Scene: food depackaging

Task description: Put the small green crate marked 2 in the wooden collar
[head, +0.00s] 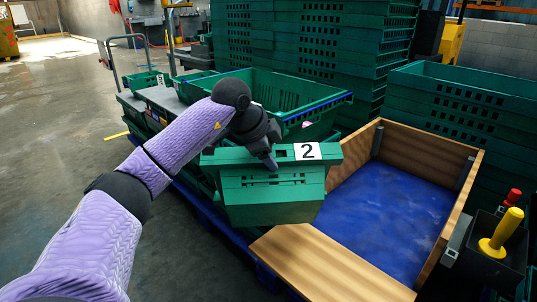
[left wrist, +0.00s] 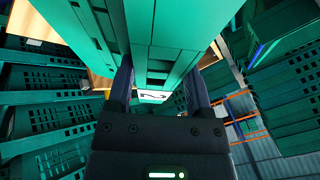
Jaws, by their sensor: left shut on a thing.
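The small green crate (head: 270,190) carries a white label with a black 2 and is near the middle of the head view. My left gripper (head: 268,160) is shut on its top rim beside the label. In the left wrist view the gripper's two fingers stand either side of the green crate (left wrist: 158,45), with the label just past the palm. The wooden collar (head: 330,262) is to the right of the crate, with a bare blue floor inside. The crate overlaps the collar's left side in the picture; its height above it is hard to tell. My right gripper does not show.
A larger open green crate (head: 280,92) stands behind the held one. Tall stacks of green crates (head: 318,45) rise behind, and more (head: 480,100) stand right of the collar. A box with yellow (head: 500,235) and red (head: 512,197) knobs stands at the collar's right edge. Open floor lies left.

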